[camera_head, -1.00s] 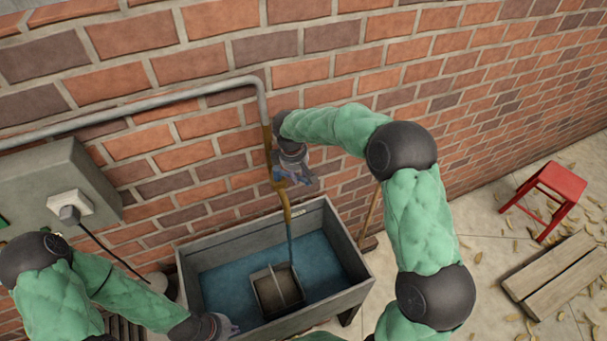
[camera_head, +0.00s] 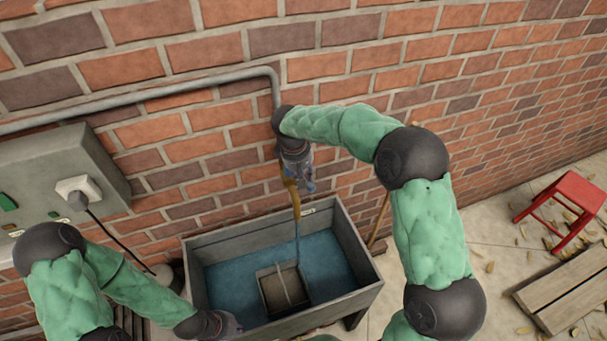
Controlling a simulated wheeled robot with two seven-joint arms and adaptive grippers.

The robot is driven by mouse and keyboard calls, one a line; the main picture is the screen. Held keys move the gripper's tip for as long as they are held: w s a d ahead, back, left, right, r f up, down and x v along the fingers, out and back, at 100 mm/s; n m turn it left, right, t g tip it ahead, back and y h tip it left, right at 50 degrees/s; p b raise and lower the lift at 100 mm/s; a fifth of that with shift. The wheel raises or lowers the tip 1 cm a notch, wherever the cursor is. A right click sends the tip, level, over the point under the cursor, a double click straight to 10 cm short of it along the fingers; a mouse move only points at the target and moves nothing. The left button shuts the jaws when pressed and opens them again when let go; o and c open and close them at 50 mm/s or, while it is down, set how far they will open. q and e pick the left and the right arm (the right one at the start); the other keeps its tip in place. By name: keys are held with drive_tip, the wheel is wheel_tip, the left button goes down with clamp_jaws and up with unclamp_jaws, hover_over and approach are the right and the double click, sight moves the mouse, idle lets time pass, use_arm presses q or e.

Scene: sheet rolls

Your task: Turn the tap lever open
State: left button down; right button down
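The brass tap (camera_head: 292,193) hangs at the end of the wall pipe, above the grey trough (camera_head: 222,243). A thin bluish stream (camera_head: 297,235) runs from its spout into the trough. My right gripper (camera_head: 308,180) points down against the tap's upper right side and hides part of it. The lever cannot be told clearly from the bluish parts there, and I cannot tell whether these fingers are open or shut. My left gripper (camera_head: 233,326) is low, by the trough's front left corner, away from the tap. Its fingers are too small to read.
A grey pipe (camera_head: 150,94) runs along the brick wall (camera_head: 430,50). A grey box (camera_head: 45,175) with a plugged cable is at left. A dark square container (camera_head: 281,288) sits in the trough's blue water (camera_head: 325,255). A red stool (camera_head: 567,200) and wooden planks (camera_head: 570,290) are at right.

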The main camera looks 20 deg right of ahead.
drive_tip(key=shift+f, duration=0.1)
drive_tip(key=c, duration=1)
unclamp_jaws()
wheel_tip(320, 180, up, 12)
drive_tip(key=a, duration=0.2)
drive_tip(key=shift+s+a, duration=0.15)
drive_tip(key=shift+s, duration=0.25)
drive_tip(key=shift+f, duration=0.1)
